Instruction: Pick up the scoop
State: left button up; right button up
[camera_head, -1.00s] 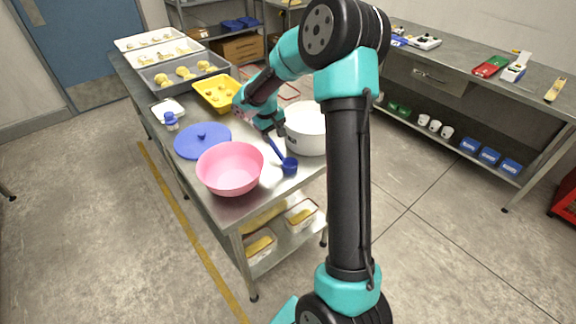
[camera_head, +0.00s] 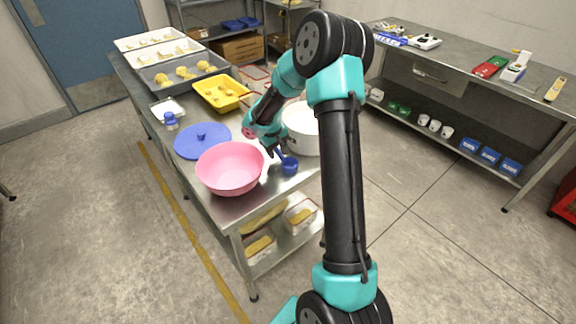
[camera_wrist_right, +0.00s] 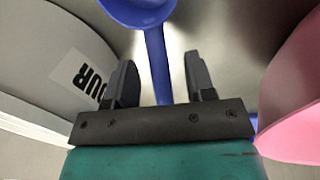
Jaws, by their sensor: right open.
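The blue scoop (camera_head: 289,166) lies on the steel table between the pink bowl and the white tub, its cup toward the table's front edge. My right gripper (camera_head: 272,150) is over its handle. In the right wrist view the scoop's handle (camera_wrist_right: 158,62) runs between the two open fingers of my right gripper (camera_wrist_right: 160,82), apart from both. The scoop's cup (camera_wrist_right: 138,8) is cut off by the top edge there. My left gripper is not in view.
The pink bowl (camera_head: 230,168) is close on the left of the gripper, and the white tub (camera_head: 302,128) close on the right. A blue lid (camera_head: 190,142), yellow tray (camera_head: 212,93) and steel table (camera_head: 213,207) also show.

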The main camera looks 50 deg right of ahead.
jog(key=shift+d+f, duration=0.1)
jog(key=shift+f, duration=0.55)
jog(key=shift+c, duration=0.5)
grip_shut()
